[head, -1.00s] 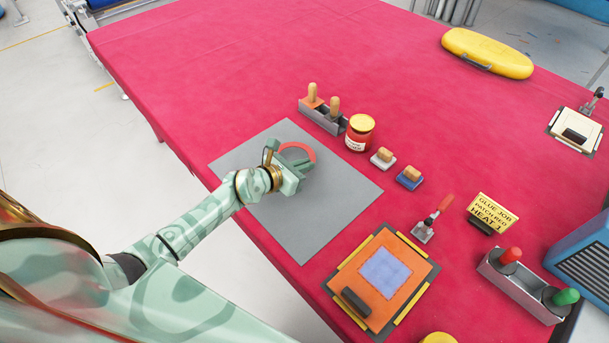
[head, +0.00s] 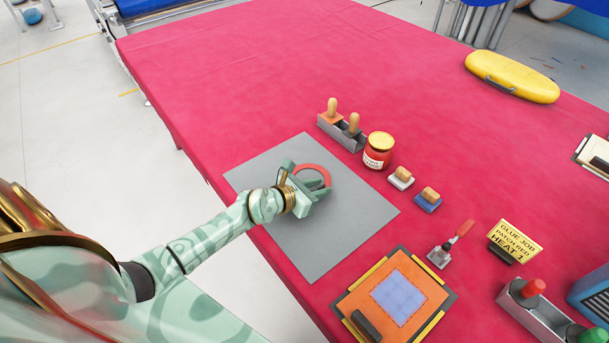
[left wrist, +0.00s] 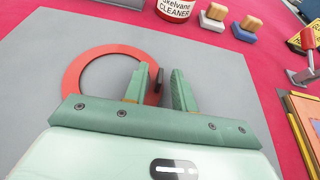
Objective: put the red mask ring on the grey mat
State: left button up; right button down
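The red mask ring (head: 318,168) lies on the grey mat (head: 345,215), and appears flat in the left wrist view (left wrist: 72,75). A small dark tab (left wrist: 152,88) stands at the ring's right side. My left gripper (head: 322,182) is low over the mat at the ring. In the left wrist view its two fingers (left wrist: 162,88) are apart, with the tab between them, nearer the left finger. The ring's near part is hidden behind the gripper. My right gripper is not in view.
A grey holder (head: 340,133) with wooden-handled tools, a red jar (head: 378,150) and two small blocks stand beyond the mat. An orange framed board (head: 395,300) lies to its right. The red table (head: 260,70) is clear at the far left.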

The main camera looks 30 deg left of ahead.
pick_arm(q)
jog(key=p+v, duration=0.3)
jog(key=v, duration=0.8)
jog(key=shift+s+a+r, duration=0.1)
jog(key=shift+s, duration=0.15)
